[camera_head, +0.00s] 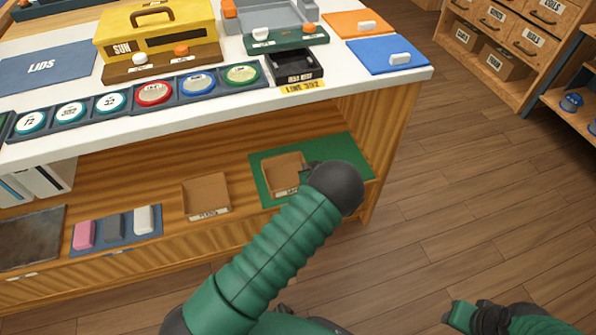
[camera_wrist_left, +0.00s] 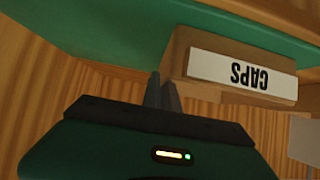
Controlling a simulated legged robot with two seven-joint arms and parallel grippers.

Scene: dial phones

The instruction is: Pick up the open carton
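An open brown carton (camera_head: 281,172) stands on a green mat (camera_head: 342,150) on the lower shelf. In the left wrist view the carton (camera_wrist_left: 280,88) appears upside down, with a white CAPS label on its front. My left gripper (camera_head: 308,173) is at the carton's right side, largely hidden behind my wrist in the head view. In the left wrist view its dark fingers (camera_wrist_left: 161,92) are close together at the carton's end wall; whether they grip the wall is unclear. My right gripper (camera_head: 490,318) is at the bottom right, away from the shelf, its fingers unclear.
Another open carton (camera_head: 206,193) stands left of the mat. Pink, grey and white blocks (camera_head: 115,229) lie on a blue mat farther left. The white counter (camera_head: 350,88) overhangs the shelf.

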